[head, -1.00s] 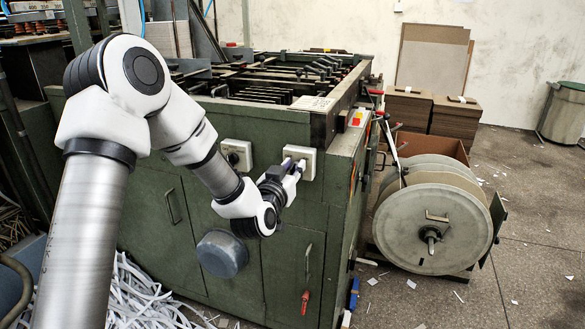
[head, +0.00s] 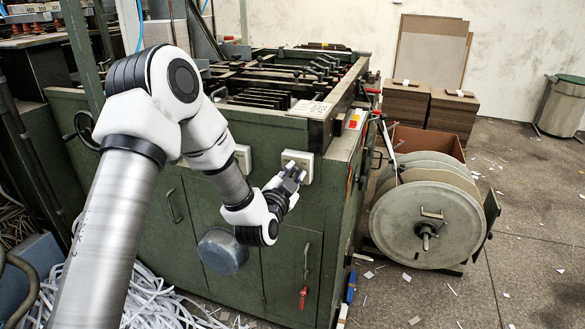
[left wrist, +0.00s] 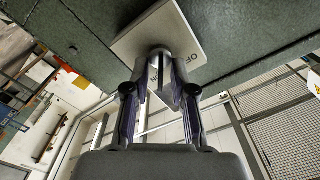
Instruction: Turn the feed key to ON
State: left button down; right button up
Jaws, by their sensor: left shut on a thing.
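The feed key (left wrist: 160,57) is a grey knob on a pale switch plate (left wrist: 185,22) with dark lettering, partly hidden by my fingers. An OFF marking shows at the plate's right side in the left wrist view. In the head view the plate (head: 303,157) is on the green machine's front, near its right corner. My left gripper (left wrist: 160,78) is at the plate with its two fingers around the key, shut on it; in the head view the left gripper (head: 293,174) covers the key. Which marking the key points to cannot be told. My right gripper is out of view.
The green machine (head: 185,205) fills the middle. A second pale switch box (head: 243,158) is left of the plate, partly behind my arm. A round grey cover (head: 222,251) protrudes below. A large reel (head: 425,228) stands at the right.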

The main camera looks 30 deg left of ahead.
pick_arm(q)
jog(key=shift+m+p, duration=0.4)
jog(key=shift+m, duration=0.4)
jog(key=c, duration=1.3)
grip_release()
jog(key=shift+d, duration=0.1)
jog(key=shift+c, duration=0.2)
jog(key=shift+s, duration=0.1)
jog(key=v, duration=0.7)
jog(key=shift+s+f, duration=0.1)
jog(key=shift+s, duration=0.05)
